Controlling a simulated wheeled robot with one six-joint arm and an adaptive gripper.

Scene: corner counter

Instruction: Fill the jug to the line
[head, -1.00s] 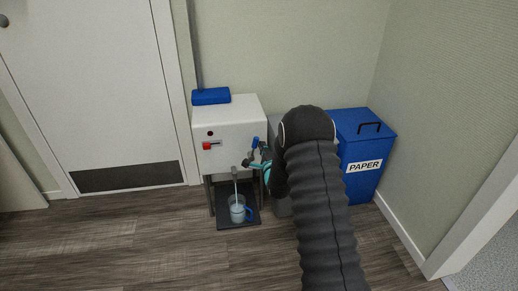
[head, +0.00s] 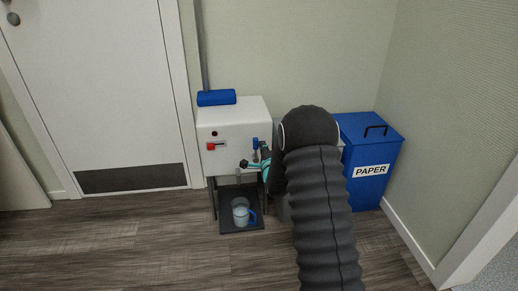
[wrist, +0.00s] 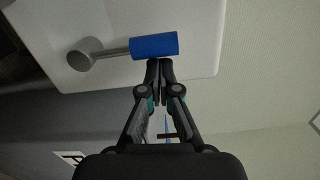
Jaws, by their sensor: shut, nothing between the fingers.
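The clear jug with a blue handle (head: 240,213) stands upright on the dark tray (head: 228,228) under the spout (head: 239,176) of a white dispenser (head: 232,125). Some pale blue water shows in the jug; its line and exact level are too small to read. No stream shows below the spout. The blue tap lever (head: 255,143) is on the dispenser's front right; it also shows in the wrist view (wrist: 155,46), on a grey stem. My gripper (wrist: 160,66) is shut and empty, its tips close beside the lever; I cannot tell whether they touch.
A red switch (head: 211,146) and a dark round light (head: 214,134) are on the dispenser's front. A blue box (head: 216,97) lies at its back. A blue paper bin (head: 366,165) stands right, against the wall. Floor to the left is clear.

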